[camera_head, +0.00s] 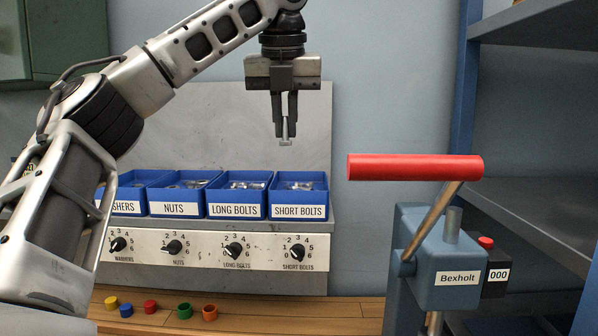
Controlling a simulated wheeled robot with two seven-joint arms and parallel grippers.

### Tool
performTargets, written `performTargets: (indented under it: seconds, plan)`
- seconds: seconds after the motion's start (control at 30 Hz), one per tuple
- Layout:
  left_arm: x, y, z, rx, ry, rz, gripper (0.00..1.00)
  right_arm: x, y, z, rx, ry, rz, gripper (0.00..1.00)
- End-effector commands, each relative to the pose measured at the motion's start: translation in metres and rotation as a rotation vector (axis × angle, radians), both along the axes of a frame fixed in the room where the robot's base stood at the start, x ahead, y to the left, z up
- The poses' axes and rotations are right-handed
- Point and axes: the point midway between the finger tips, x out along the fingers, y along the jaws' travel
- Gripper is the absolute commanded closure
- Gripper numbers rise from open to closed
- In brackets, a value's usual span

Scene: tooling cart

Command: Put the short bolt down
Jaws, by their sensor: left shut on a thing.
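My left gripper (285,132) hangs pointing down above the blue bins, shut on a small grey short bolt (286,142). The bolt shows just below the fingertips; its upper part is hidden between them. In the picture it stands above the blue short bolts bin (298,212), which has small metal pieces in it. My right gripper is not in view.
Beside it are the long bolts bin (236,210), nuts bin (174,209) and a partly hidden washers bin (128,208). Below is a dial panel (205,262). Several coloured cups lie on the wooden bench (255,314). A red-handled press (440,250) stands right.

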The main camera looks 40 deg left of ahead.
Motion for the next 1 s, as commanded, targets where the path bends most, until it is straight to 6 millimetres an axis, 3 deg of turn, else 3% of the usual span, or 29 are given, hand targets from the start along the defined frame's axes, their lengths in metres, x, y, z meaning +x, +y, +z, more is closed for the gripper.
performTargets:
  seconds: [0.1, 0.4, 0.57, 0.83, 1.0]
  plan:
    - [0.021, 0.008, -0.018, -0.003, 0.007, -0.001, 1.00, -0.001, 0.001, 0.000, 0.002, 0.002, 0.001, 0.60]
    - [0.050, 0.021, -0.055, -0.002, 0.001, 0.001, 1.00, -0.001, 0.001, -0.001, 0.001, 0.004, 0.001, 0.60]
    - [0.055, 0.023, -0.062, 0.000, 0.000, 0.000, 1.00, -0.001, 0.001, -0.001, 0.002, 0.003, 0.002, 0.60]
    - [0.058, 0.026, -0.093, 0.002, -0.001, 0.001, 1.00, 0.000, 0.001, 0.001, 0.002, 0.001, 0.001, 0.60]
    - [0.059, 0.025, -0.096, -0.001, -0.002, 0.002, 1.00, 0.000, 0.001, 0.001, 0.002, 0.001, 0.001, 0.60]
